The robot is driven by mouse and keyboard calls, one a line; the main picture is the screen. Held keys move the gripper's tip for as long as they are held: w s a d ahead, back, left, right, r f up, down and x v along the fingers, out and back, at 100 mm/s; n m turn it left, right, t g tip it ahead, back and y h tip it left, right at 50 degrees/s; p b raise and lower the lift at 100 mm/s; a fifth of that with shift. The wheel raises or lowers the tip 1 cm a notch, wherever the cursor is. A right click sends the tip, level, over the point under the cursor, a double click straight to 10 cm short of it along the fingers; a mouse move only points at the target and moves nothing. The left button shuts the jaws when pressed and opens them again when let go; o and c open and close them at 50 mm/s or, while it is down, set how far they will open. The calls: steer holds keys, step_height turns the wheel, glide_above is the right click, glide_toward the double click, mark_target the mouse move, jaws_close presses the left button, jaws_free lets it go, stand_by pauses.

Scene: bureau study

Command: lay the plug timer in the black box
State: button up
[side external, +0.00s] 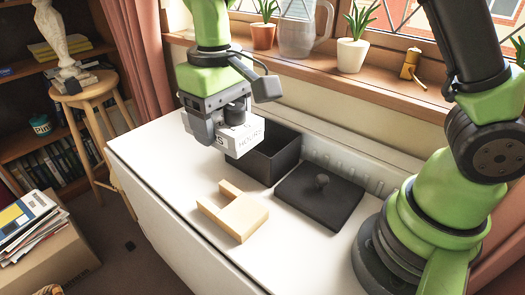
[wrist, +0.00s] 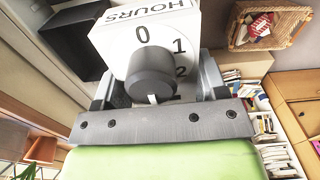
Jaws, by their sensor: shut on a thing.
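The plug timer (side external: 243,137) is a white block with a dark knob and the printed word HOURS. In the wrist view the timer (wrist: 195,40) fills the space between the fingers, its knob and the numbers 0, 1 and 2 facing the camera. My gripper (side external: 222,122) is shut on it and holds it up in front of the black box. The black box (side external: 285,160) stands open on the white table, partly hidden behind the timer and gripper. It also shows in the wrist view (wrist: 72,45) at the upper left. I cannot see the box's floor.
A black lid (side external: 335,200) with a round knob lies right of the box. The window sill (side external: 385,85) with plants and a jug runs behind. The table's left part is clear.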

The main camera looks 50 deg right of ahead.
steer(key=w+d+f, duration=0.3)
steer(key=d, duration=0.5)
steer(key=w+d+f, duration=0.2)
steer(key=w+d, duration=0.1)
steer(key=d, duration=0.6)
steer(key=shift+a+f, duration=0.15)
steer(key=shift+f, duration=1.15)
steer(key=shift+a+f, duration=0.15)
steer(key=shift+f, duration=1.1)
steer(key=o, duration=1.1)
steer(key=shift+r, duration=0.15)
step_height(320, 180, up, 7)
